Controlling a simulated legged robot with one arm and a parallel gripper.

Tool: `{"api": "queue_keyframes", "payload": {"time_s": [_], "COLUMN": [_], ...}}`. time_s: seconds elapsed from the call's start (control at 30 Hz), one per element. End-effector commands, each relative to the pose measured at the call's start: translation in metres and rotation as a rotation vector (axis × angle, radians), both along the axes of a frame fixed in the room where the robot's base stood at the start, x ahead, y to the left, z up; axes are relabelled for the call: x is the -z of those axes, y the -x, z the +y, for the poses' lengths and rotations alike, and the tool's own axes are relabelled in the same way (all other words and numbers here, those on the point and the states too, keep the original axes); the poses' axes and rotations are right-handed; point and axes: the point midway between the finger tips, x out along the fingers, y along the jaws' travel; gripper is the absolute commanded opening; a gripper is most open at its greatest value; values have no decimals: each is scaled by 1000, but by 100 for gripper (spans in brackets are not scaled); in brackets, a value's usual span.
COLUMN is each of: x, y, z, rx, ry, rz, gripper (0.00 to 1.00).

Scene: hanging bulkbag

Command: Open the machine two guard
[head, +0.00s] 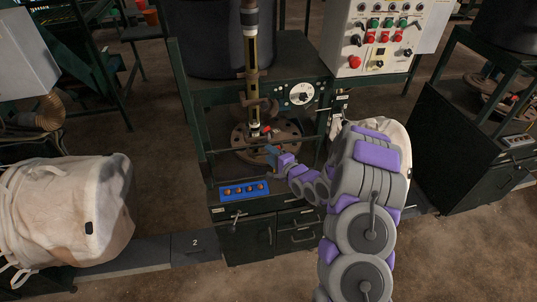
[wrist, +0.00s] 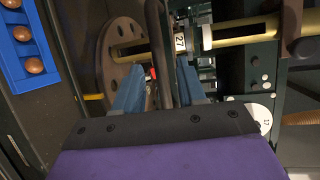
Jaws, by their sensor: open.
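The machine (head: 262,95) stands in the middle of the head view, a dark green frame with a vertical column over a round brown plate (head: 240,142). A floor box marked "2" (head: 195,246) is at its lower left. The guard seems to be the green frame at the machine's front; its panel is hard to make out. My gripper (head: 272,157) is at the front of the machine, before the round plate. In the wrist view my gripper (wrist: 158,72) is open, with a dark bar (wrist: 158,45), perhaps the guard's handle, between its blue fingers. Contact is unclear.
A blue tray (head: 243,190) with several copper-coloured balls sits at the machine's front left. A control box (head: 380,40) with buttons stands at the upper right. White bulk bags (head: 65,210) are at the left and behind my arm.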

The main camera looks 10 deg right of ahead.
Motion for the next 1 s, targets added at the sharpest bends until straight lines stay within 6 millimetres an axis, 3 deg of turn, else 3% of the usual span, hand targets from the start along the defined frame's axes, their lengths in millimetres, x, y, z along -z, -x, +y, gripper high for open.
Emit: {"api": "queue_keyframes", "payload": {"time_s": [0.2,0.5,0.93,1.0], "x": [3,3,5,5], "y": [-15,-17,-17,-17], "z": [7,7,7,7], "rx": [0,1,0,0], "ry": [0,0,0,0], "rz": [1,1,5,5], "gripper": [40,40,0,0]}}
